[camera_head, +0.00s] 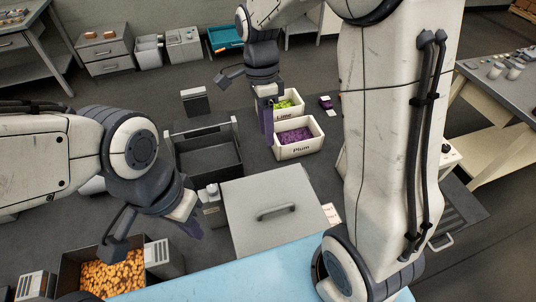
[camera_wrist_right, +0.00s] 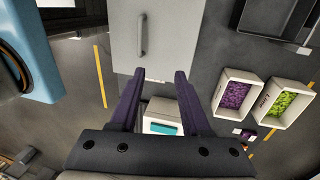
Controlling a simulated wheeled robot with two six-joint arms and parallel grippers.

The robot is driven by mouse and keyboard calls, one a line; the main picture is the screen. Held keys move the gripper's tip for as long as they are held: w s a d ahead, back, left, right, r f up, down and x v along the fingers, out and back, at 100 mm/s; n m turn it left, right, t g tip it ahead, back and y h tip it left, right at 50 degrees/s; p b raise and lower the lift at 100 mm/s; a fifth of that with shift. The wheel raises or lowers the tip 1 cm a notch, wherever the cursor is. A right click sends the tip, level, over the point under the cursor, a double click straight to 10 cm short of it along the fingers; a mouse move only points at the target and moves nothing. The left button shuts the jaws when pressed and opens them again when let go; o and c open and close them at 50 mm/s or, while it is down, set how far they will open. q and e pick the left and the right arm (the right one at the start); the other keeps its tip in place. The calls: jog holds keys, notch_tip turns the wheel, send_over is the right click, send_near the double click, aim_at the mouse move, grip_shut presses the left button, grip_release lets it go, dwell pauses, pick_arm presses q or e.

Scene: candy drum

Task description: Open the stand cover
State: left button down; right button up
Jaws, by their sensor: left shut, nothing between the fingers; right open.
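The stand cover (camera_head: 250,220) is a flat grey panel with a bar handle (camera_head: 276,212), lying shut at the front middle in the head view. It also shows at the top of the right wrist view (camera_wrist_right: 172,52), with its handle (camera_wrist_right: 142,34). My left gripper (camera_head: 192,229) is shut and empty, just left of the cover and apart from it. My right gripper (camera_head: 268,122) is open and empty, held beyond the cover, near the bins. In the right wrist view its two purple fingers (camera_wrist_right: 160,78) are spread, with nothing between them.
A Plum bin (camera_head: 297,151) and a Lime bin (camera_head: 284,92) stand beyond the cover. An empty dark tray (camera_head: 208,178) is behind left. A box of orange candy (camera_head: 112,274) is front left. A blue surface (camera_head: 235,282) lies in front. My right arm hides the right side.

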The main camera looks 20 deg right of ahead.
notch_tip(320, 180, down, 10)
jog(key=s+p, duration=0.2)
jog(key=shift+s+a+f, duration=0.15)
jog(key=shift+a, duration=0.05)
dwell(0.3)
grip_shut()
dwell(1.2)
grip_release()
